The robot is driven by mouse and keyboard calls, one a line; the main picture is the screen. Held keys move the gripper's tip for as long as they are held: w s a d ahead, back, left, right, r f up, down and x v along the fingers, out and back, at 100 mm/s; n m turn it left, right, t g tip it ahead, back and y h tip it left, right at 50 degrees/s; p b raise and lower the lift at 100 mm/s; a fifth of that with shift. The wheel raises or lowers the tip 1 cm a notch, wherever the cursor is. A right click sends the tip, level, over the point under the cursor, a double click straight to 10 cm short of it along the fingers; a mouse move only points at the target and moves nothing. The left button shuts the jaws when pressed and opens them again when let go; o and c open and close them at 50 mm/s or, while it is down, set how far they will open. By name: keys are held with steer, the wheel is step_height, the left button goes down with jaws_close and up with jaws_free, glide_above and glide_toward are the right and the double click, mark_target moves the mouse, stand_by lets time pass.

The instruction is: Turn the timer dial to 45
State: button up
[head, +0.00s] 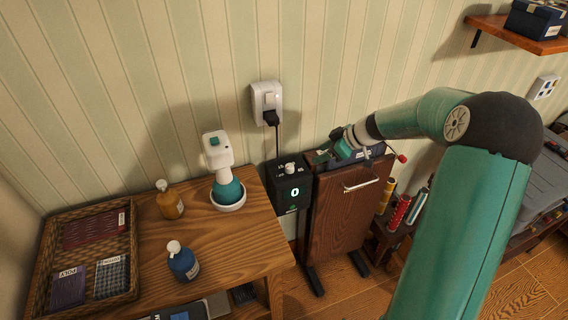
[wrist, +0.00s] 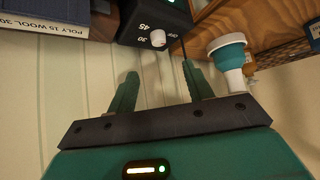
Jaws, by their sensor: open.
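The timer (head: 291,191) is a black box below the wall socket, with a lit display reading 0. The dial's pointer is too small to read. My gripper (head: 324,156) is just right of the timer in the head view, apart from the dial. In the wrist view my gripper (wrist: 158,82) has its two green fingers spread, with nothing between them; the dial lies beyond the fingertips.
A wall socket (head: 267,103) has a plug whose black cord runs down to the timer. A wooden panel with a handle (head: 361,185) stands under my gripper. A white and teal steamer (head: 220,165) and bottles (head: 183,262) stand on the wooden table (head: 226,263) at left.

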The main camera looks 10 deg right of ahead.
mark_target(290, 166)
steer(key=x, duration=1.4)
steer(key=shift+w+a, duration=0.15)
steer(key=shift+w, duration=0.1)
steer(key=shift+c, duration=0.2)
steer(key=c, duration=0.9)
